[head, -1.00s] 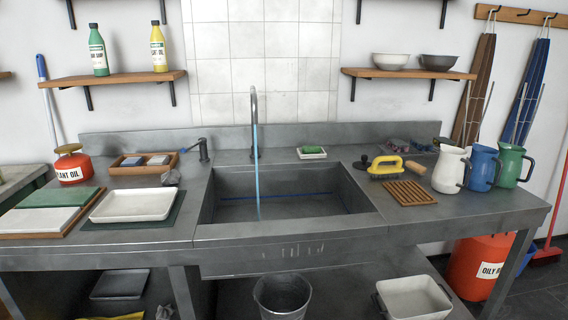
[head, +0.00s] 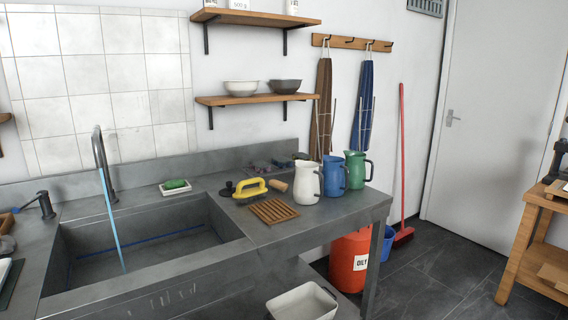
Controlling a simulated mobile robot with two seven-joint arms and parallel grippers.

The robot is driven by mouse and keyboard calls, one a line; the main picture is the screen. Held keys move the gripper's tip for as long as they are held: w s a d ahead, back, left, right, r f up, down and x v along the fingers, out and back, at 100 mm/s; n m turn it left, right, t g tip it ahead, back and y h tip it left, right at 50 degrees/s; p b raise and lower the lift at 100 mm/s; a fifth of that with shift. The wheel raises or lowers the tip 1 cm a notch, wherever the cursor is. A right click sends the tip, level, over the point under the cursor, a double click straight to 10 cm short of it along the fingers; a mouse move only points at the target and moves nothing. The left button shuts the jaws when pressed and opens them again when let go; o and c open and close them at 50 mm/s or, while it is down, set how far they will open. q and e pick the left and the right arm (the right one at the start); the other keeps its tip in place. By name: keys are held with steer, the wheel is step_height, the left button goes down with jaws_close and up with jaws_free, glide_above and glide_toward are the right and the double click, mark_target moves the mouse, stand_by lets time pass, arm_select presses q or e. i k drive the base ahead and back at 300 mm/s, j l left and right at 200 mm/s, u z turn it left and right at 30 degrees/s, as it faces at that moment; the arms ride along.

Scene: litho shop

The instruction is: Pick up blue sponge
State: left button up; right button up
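I cannot make out a blue sponge in the head view. A green block (head: 175,184), perhaps soap or a sponge, lies on a small white dish (head: 177,191) behind the sink. A brown wooden edge (head: 5,223) shows at the far left, but the picture cuts off what it holds. Neither of my grippers is in view.
The sink (head: 150,250) has a running tap (head: 100,150). Dark floor (head: 430,270) is clear at right.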

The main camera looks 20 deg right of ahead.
mark_target(282, 162)
steer(key=i+l, duration=0.1)
steer(key=l, duration=0.4)
steer(key=i+l+u, duration=0.15)
steer(key=l, duration=0.85)
steer(key=i+u, duration=0.05)
steer(key=i, duration=0.05)
